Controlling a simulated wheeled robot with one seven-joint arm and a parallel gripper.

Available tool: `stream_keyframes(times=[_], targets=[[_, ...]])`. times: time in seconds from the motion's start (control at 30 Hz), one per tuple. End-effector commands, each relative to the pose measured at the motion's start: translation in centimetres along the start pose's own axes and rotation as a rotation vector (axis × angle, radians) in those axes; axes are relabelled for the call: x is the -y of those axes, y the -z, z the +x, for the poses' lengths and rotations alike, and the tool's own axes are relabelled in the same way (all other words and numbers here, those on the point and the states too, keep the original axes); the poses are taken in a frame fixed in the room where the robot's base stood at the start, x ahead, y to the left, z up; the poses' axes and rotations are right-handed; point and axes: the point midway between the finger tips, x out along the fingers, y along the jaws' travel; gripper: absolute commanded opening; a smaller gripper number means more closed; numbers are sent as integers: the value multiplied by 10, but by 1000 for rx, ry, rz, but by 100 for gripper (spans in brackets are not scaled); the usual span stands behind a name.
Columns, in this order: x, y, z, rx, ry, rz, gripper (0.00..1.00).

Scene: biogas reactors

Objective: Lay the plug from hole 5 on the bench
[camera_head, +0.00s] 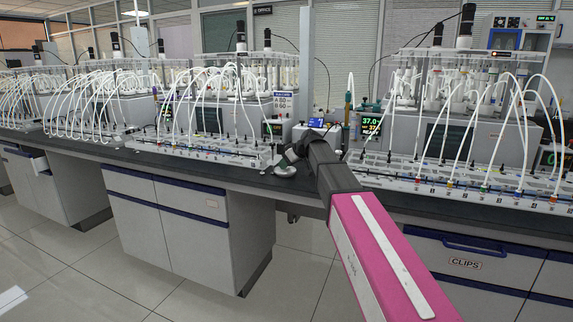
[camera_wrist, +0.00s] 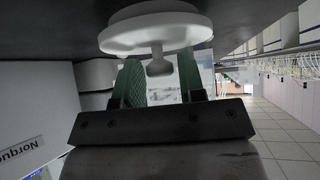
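My gripper (camera_head: 290,154) is over the front edge of the bench (camera_head: 310,186), in the gap between two tube racks. In the wrist view its two green fingers (camera_wrist: 160,82) stand apart, with background showing between them. A white round piece (camera_head: 285,171) also shows just below the gripper in the head view. I cannot make out hole 5 or its plug; the markings are too small.
A right rack (camera_head: 470,186) and a left rack (camera_head: 200,148) carry white looped tubes. A green-digit display (camera_head: 372,122) and small devices stand behind the gap. A drawer marked CLIPS (camera_head: 465,264) is below the right rack. The floor (camera_head: 290,265) is clear.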

Motion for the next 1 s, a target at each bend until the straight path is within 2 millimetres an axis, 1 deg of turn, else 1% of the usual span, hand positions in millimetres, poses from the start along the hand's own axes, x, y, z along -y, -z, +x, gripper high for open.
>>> stream_keyframes(times=[0.17,0.27,0.37,0.7,0.83,1.0], targets=[[0,1,-1,0,0,0,37],[0,1,-7,0,0,1,37],[0,1,-20,0,-1,1,37],[0,1,-87,-1,-2,0,37],[0,1,-106,0,-2,0,37],[0,1,-120,0,0,1,37]])
